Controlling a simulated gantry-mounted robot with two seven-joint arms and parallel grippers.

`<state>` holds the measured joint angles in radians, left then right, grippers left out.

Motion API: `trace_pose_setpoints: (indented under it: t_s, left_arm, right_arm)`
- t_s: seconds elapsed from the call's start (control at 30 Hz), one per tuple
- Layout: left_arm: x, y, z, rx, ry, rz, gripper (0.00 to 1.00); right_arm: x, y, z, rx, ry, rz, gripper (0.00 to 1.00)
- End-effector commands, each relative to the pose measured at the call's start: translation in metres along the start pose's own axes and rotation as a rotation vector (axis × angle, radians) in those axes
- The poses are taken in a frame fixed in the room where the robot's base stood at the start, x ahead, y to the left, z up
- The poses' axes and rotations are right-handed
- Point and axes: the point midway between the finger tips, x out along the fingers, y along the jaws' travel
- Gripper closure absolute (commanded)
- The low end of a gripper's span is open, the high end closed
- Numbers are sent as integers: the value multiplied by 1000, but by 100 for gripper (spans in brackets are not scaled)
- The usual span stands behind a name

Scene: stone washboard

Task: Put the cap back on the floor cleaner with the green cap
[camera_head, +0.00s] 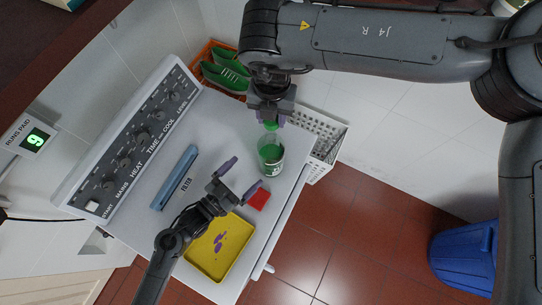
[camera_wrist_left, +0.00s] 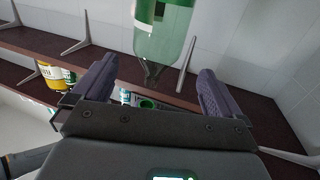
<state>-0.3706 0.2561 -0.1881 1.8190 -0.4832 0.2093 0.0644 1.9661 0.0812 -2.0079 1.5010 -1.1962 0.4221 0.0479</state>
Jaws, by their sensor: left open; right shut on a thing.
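The floor cleaner (camera_head: 270,158) is a clear bottle with green liquid and a pale label, near the right edge of the white machine top. My right gripper (camera_head: 270,118) is at its upper end in the head view, shut on a small bright green piece that looks like the green cap (camera_head: 271,126). I cannot tell whether the cap touches the bottle neck. My left gripper (camera_head: 240,176) is open and empty, just below left of the bottle. In the left wrist view the bottle (camera_wrist_left: 163,38) shows beyond the gap between the open fingers (camera_wrist_left: 155,90).
A yellow tray (camera_head: 206,262) with purple pieces, a red block (camera_head: 259,198) and a blue bar (camera_head: 174,178) lie on the machine top (camera_head: 209,131). A white basket (camera_head: 325,130) and an orange crate with green shoes (camera_head: 225,72) stand behind. A blue bin (camera_head: 465,255) is right.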

Motion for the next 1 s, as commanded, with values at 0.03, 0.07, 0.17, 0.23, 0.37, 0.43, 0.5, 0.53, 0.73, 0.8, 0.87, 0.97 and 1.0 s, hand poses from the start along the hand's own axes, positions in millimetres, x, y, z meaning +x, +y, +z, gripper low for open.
trace_pose_setpoints:
  t_s: [0.03,0.07,0.17,0.23,0.37,0.43,0.5,0.53,0.73,0.8,0.87,0.97,1.0]
  left_arm:
    - [0,0,0,-2,7,4,0]
    - [0,1,-1,-2,11,6,0]
    - [0,1,-1,-4,18,9,0]
    - [0,2,-1,-4,19,9,0]
    - [0,2,-1,-4,18,9,0]
    - [0,1,-1,-4,18,9,0]
    - [0,1,-1,-4,18,8,0]
    - [1,1,-1,-4,18,8,0]
    - [16,1,-2,-4,19,7,0]
    - [25,1,-2,-4,19,8,0]
    - [34,1,-3,-5,20,8,0]
    - [51,1,-2,-5,19,7,0]
    - [58,2,-3,-4,21,8,0]
  right_arm:
    - [-1,1,0,-18,-1,0,86]
    - [-2,1,0,-27,-1,0,86]
    - [-2,2,0,-41,-1,0,86]
    - [-2,2,0,-43,-1,1,86]
    - [-2,2,0,-42,-1,1,86]
    - [-2,2,0,-41,-1,1,86]
    - [-2,2,0,-41,-1,1,86]
    - [-2,2,0,-41,-1,1,86]
    - [-2,2,0,-40,-1,1,86]
    - [-2,2,0,-40,-1,1,86]
    - [-2,2,0,-40,-1,1,86]
    - [-2,2,0,-40,-1,1,86]
    - [-2,2,0,-40,-1,1,86]
